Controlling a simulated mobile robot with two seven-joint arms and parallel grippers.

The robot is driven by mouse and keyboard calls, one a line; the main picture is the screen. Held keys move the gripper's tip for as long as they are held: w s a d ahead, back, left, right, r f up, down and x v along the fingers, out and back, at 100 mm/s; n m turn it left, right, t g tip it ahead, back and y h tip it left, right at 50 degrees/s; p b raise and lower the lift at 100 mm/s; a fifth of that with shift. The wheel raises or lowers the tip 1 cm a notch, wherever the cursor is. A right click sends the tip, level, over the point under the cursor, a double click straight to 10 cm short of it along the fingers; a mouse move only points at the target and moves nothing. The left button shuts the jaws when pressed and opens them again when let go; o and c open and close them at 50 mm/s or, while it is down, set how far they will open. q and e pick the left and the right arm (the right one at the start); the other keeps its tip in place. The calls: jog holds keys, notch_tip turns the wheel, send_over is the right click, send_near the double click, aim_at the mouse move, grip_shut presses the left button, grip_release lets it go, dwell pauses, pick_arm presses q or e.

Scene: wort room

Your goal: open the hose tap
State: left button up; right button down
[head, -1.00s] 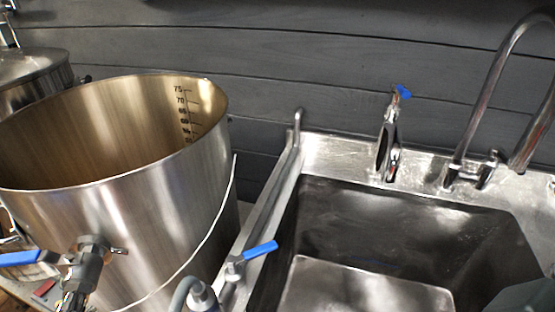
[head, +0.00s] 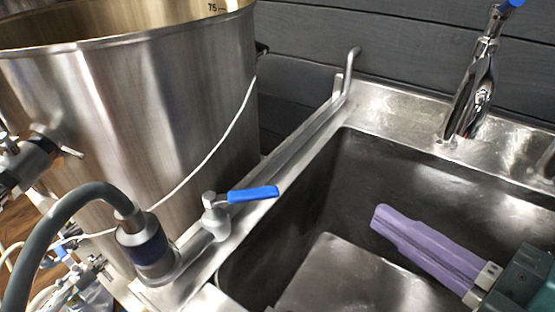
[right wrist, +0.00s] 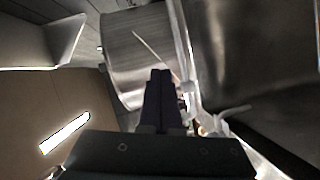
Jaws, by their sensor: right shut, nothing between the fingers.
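The hose tap (head: 214,215) is a grey metal valve on the left rim of the sink. Its blue lever (head: 253,194) points right, toward the basin. A grey hose (head: 75,203) arches from the left to a dark blue fitting beside the tap. My right gripper (head: 381,218) has purple fingers and is over the basin, to the right of the lever and apart from it. Its fingers are together and empty; they also show dark in the right wrist view (right wrist: 160,78). The lever is hard to make out in that view. My left gripper is not in view.
A large steel kettle (head: 130,110) stands left of the sink, with a thin white cable across its front. The sink basin (head: 400,165) is open. A chrome faucet (head: 470,100) stands at its back rim, before a dark plank wall.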

jog(key=s+a+f+n+g+y+b, duration=0.25)
jog(key=s+f+n+y, duration=0.2)
jog(key=n, duration=0.25)
jog(key=y, duration=0.1)
send_near(256, 200)
jog(key=a, duration=0.5)
jog(key=shift+w+d+r+g, duration=0.1)
jog(key=shift+w+g, duration=0.15)
jog(key=shift+w, duration=1.6)
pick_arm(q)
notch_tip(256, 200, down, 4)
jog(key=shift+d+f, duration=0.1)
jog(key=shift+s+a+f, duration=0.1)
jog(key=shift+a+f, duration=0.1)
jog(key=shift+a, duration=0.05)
pick_arm(e)
jog(key=shift+w+n+g+y, duration=0.25)
jog(key=shift+n+g+y, duration=0.15)
jog(key=shift+n+y, duration=0.1)
